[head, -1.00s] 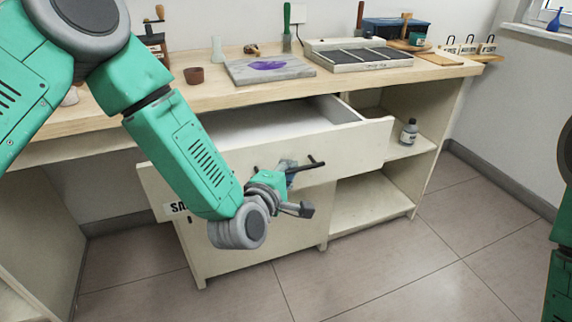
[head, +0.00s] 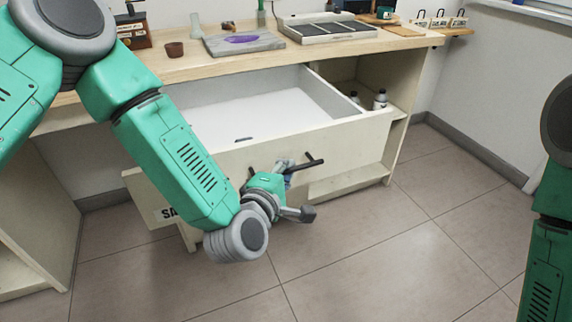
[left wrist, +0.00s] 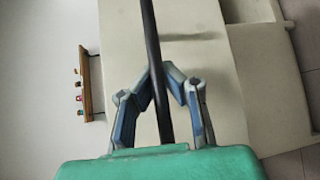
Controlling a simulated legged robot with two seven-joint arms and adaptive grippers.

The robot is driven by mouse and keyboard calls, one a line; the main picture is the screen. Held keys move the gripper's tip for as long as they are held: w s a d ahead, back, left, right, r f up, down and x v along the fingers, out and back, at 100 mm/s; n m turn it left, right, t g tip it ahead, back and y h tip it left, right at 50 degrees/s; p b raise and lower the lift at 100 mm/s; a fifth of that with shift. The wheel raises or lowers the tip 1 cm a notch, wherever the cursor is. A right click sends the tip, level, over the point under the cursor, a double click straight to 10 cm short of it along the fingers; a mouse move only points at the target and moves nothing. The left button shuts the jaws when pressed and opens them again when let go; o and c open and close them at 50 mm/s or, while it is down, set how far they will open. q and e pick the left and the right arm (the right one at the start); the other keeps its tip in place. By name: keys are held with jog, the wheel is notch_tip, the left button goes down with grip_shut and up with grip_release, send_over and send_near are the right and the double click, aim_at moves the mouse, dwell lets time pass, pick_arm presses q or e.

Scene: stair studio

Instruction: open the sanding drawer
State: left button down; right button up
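The sanding drawer (head: 350,150) is cream with a pale, mostly bare inside; it stands far out from under the workbench. Its front label (head: 168,214) is partly hidden by my left arm and only "SA" reads. A black bar handle (head: 314,161) crosses the front. My left gripper (head: 285,171) is at the handle. In the left wrist view, the gripper's fingers (left wrist: 160,78) close in from both sides around the bar (left wrist: 153,45), with the tips at it. My right gripper is out of view; only part of my right arm shows at the right edge.
Bottles (head: 380,99) stand on the shelf right of the drawer. The tiled floor in front is clear.

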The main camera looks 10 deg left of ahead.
pick_arm(q)
jog(key=shift+d, duration=0.1)
jog(key=c, duration=1.6)
grip_release()
jog(key=shift+s, duration=0.35)
jog(key=v, duration=1.1)
jog(key=shift+s, duration=0.1)
